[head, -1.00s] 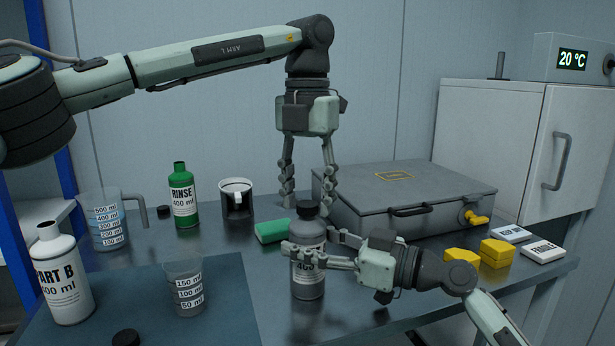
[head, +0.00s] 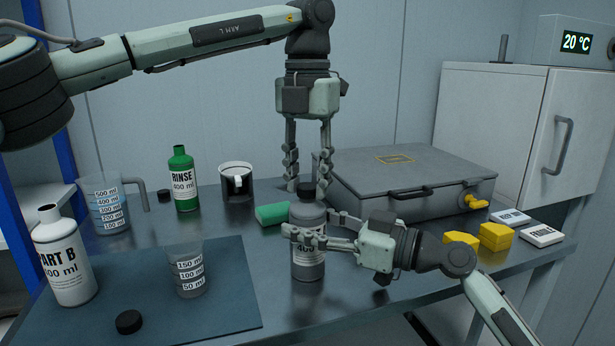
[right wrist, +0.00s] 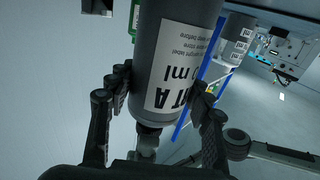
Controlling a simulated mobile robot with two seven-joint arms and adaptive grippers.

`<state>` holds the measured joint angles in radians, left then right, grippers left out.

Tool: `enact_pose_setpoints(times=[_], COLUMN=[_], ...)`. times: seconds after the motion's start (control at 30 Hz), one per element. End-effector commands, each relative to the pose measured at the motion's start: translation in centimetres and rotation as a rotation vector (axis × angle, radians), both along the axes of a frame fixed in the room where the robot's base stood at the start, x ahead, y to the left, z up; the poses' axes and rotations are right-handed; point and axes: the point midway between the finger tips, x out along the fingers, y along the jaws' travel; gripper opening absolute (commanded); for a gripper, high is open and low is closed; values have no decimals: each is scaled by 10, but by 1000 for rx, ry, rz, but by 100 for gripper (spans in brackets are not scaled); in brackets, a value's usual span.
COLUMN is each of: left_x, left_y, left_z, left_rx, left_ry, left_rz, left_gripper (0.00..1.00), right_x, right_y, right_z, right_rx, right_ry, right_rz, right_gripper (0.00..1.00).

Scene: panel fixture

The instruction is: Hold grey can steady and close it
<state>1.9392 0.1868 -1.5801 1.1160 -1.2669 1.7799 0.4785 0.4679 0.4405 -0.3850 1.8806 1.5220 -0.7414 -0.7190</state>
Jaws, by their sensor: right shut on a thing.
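The grey can (head: 308,265) is a grey bottle with a white label, upright on the table, with a black cap on its neck (head: 306,190). My right gripper (head: 316,232) is shut around its upper body from the right. The right wrist view shows the can (right wrist: 175,60) between both fingers, its label upside down and partly reading "A". My left gripper (head: 308,183) points down above the can, its fingers apart on either side of the cap in the picture. I see gaps beside the cap; contact does not show.
A green block (head: 272,214) lies close behind the can, left of it. A grey case (head: 405,180) stands behind right, with yellow blocks (head: 495,236) near it. A clear beaker (head: 188,270) and a loose black cap (head: 129,321) are on the mat (head: 225,300) at left.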

Motion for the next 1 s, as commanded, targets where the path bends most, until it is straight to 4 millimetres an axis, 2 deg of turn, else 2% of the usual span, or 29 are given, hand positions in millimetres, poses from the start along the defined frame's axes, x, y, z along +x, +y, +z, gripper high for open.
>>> enact_pose_setpoints(times=[0.03, 0.1, 0.13, 0.47, 0.57, 1.0], left_x=[0, 0, 0, 0, 0, 0], left_y=[0, 0, 0, 0, -1, -1], left_z=[0, 0, 0, 4, 16, 102], left_rx=[0, 0, 0, 0, -1, -1], left_ry=[0, 0, 0, -1, -3, -2], left_rz=[0, 0, 0, 0, -1, 0], left_gripper=[43, 52, 52, 52, 52, 52], right_x=[0, 0, 0, 0, 0, 0], right_y=[0, 0, 0, 0, 0, 0], right_z=[0, 0, 0, 0, 0, 0], right_rx=[-1, -1, -1, -1, -1, -1], right_ry=[0, 0, 0, 0, 0, 0], right_rz=[0, 0, 0, 0, 0, 0], right_gripper=[0, 0, 0, 0, 0, 0])
